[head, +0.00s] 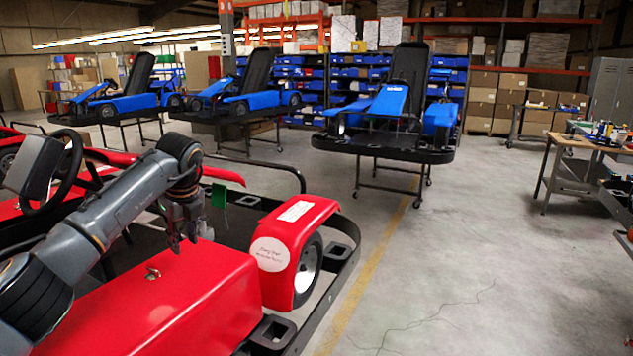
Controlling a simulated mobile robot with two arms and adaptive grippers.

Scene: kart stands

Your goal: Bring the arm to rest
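My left arm (110,215) comes in from the left and reaches over the red kart (170,305) in the foreground. My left gripper (183,240) points down above the rear part of the red bodywork, and I see no object clearly held in it. Its fingers are small and dark, so I cannot tell whether they are open or shut. A small green piece (219,195) shows just right of the gripper; whether it touches the gripper is unclear. A small metal latch or key (153,273) sits on the red top below the arm. My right gripper is out of view.
The red kart has a black side bumper (345,255) and a steering wheel (52,172) close to my arm. A blue kart (385,115) stands on a wheeled stand ahead. A workbench (575,143) is at the right. The floor (470,240) at centre right is clear.

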